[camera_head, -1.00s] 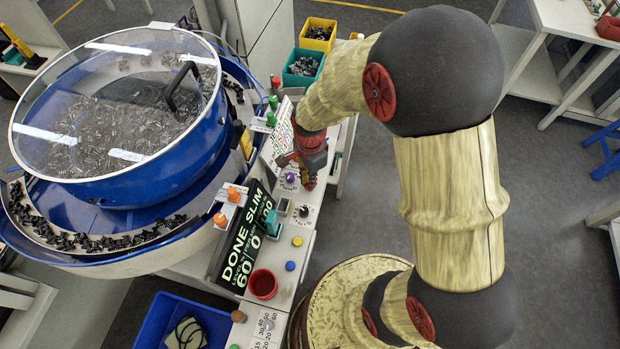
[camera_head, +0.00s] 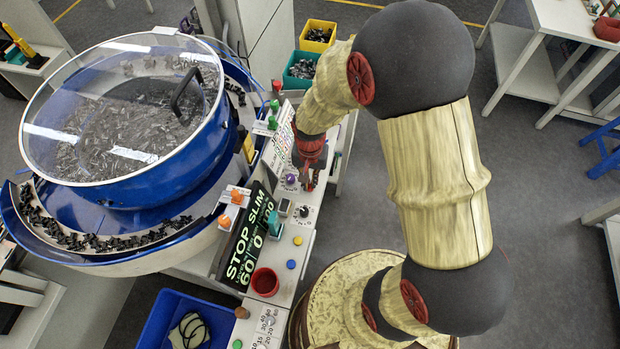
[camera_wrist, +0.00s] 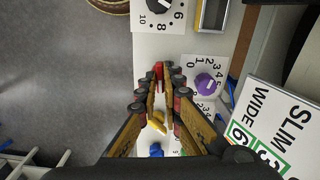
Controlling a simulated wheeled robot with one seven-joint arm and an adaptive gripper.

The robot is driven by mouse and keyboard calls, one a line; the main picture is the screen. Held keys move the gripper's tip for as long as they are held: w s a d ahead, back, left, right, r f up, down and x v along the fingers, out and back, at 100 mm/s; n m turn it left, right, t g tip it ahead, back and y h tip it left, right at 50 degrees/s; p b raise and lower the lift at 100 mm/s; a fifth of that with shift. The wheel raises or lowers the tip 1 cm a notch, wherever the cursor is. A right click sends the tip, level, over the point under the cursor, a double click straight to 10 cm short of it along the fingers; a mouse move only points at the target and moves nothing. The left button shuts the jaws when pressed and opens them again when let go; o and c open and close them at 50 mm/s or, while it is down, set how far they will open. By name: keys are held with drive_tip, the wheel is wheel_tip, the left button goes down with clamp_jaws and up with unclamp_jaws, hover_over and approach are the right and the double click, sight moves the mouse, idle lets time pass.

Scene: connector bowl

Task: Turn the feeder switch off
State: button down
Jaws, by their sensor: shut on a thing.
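My gripper (camera_head: 310,183) points down over the white control panel, beside the purple knob (camera_head: 291,179). In the wrist view, its fingertips (camera_wrist: 165,78) are close together around a small bright red piece (camera_wrist: 158,71), which appears to be the feeder switch. The fingers hide most of the switch and its base, so its exact position cannot be read. The purple knob also shows in the wrist view (camera_wrist: 206,85), just right of the fingertips. The black display (camera_head: 249,240) reads STOP and SLIM.
A black dial (camera_head: 304,211), a yellow button (camera_head: 298,240), a blue button (camera_head: 291,264) and a red cup (camera_head: 265,282) are along the panel. The blue bowl feeder (camera_head: 130,190) stands left. A SLIM/WIDE card (camera_wrist: 270,125) is close to the gripper.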

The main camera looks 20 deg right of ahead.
sight(310, 183)
drive_tip(key=n+p, duration=0.1)
drive_tip(key=n, duration=0.2)
drive_tip(key=shift+n, duration=0.3)
drive_tip(key=shift+n+p, duration=0.35)
drive_tip(key=shift+n, duration=1.65)
drive_tip(key=c, duration=2)
unclamp_jaws()
drive_tip(key=shift+o, duration=0.2)
wheel_tip(310, 183, up, 12)
